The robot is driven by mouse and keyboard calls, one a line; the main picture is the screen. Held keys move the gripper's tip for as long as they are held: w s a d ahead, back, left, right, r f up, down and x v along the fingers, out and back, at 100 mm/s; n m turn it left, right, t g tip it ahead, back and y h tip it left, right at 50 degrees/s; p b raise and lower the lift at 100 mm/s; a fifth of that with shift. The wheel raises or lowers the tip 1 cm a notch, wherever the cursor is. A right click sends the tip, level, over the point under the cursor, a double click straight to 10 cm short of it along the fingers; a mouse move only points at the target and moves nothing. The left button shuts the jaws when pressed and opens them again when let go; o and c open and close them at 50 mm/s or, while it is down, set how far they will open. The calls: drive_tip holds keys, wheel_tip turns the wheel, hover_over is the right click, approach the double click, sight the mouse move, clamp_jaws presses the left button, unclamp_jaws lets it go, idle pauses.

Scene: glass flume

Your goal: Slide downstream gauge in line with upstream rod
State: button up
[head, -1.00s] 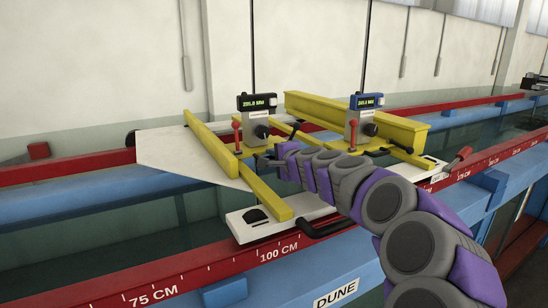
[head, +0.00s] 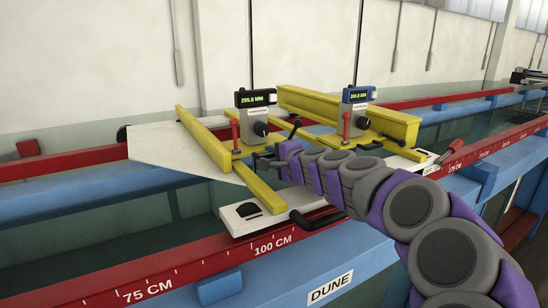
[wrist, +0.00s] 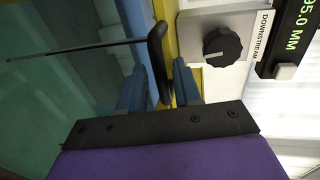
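The downstream gauge (head: 251,130), the left one in the head view, has a black readout, a red lever and a thin vertical rod. It sits on a yellow carriage across the flume. The other gauge (head: 355,118), with a blue readout, stands to its right on a second carriage; its rod (head: 361,42) rises above it. My gripper (head: 268,163) is at the downstream gauge's carriage. In the wrist view, its blue fingers (wrist: 158,90) stand apart on either side of a black handle (wrist: 157,50), with gaps showing. The DOWNSTREAM label and black knob (wrist: 222,46) are beside it.
The front red rail (head: 205,268) carries a centimetre scale; the 100 CM mark is just below the left carriage's white foot (head: 250,217). A white sheet (head: 165,152) lies left of the carriage. A yellow beam (head: 350,110) stands behind the right gauge.

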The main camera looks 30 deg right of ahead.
drive_tip(key=shift+s, duration=0.1)
drive_tip(key=v, duration=1.7)
drive_tip(key=shift+s+r, duration=0.1)
drive_tip(key=shift+s, duration=0.05)
